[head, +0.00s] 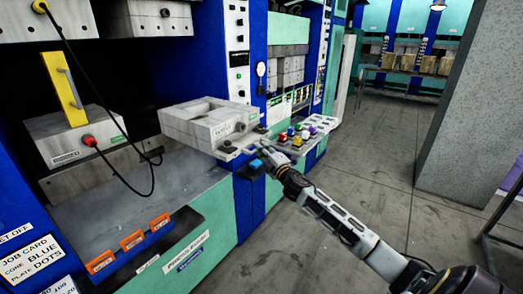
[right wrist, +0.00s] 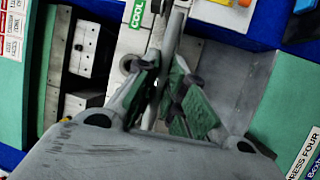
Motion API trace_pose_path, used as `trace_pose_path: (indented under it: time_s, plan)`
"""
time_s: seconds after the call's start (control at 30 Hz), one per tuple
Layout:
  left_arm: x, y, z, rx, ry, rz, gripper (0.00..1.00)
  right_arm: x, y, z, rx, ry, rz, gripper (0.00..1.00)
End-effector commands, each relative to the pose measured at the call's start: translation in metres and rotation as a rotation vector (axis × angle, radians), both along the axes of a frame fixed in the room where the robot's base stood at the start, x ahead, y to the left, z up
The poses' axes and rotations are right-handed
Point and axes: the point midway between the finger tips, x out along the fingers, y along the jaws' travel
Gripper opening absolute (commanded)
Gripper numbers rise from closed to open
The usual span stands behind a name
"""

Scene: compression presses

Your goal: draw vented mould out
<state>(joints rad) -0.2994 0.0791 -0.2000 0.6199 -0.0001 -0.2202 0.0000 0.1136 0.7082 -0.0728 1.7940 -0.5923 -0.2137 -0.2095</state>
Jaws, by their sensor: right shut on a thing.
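A light grey block-shaped mould (head: 205,122) with a recess in its top juts out from the middle press, over the front ledge. It bears a small label, too small to read surely, and I take it as the vented mould. My right gripper (head: 258,163) is at its front right. In the right wrist view the green-padded fingers (right wrist: 172,95) are closed around a grey handle (right wrist: 172,30), beside a green COOL label (right wrist: 138,13). The fingers hide part of the grip. My left gripper is out of view.
At left, another grey mould (head: 78,140) carries a yellow block (head: 64,88), a red plug and a hanging black cable. Orange tags (head: 132,240) line the front ledge. A panel of coloured buttons (head: 293,134) stands right of the mould. The floor (head: 345,160) at right is open, before a grey pillar (head: 460,110).

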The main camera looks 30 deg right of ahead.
Motion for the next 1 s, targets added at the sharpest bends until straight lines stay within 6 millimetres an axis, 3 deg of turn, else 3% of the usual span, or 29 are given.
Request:
trace_pose_path:
  time_s: [0.1,0.13,0.3,1.0]
  plan:
    - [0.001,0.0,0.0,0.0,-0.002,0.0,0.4,0.001,-0.006,0.006,-0.003,-0.007,-0.012,0.0]
    - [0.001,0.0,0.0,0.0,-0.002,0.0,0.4,0.001,-0.006,0.006,-0.003,-0.007,-0.012,0.14]
    - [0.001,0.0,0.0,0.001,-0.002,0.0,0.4,0.001,-0.005,0.006,-0.002,-0.007,-0.009,0.34]
    - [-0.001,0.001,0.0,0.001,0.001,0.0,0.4,-0.011,-0.001,-0.001,0.0,-0.003,-0.001,0.34]
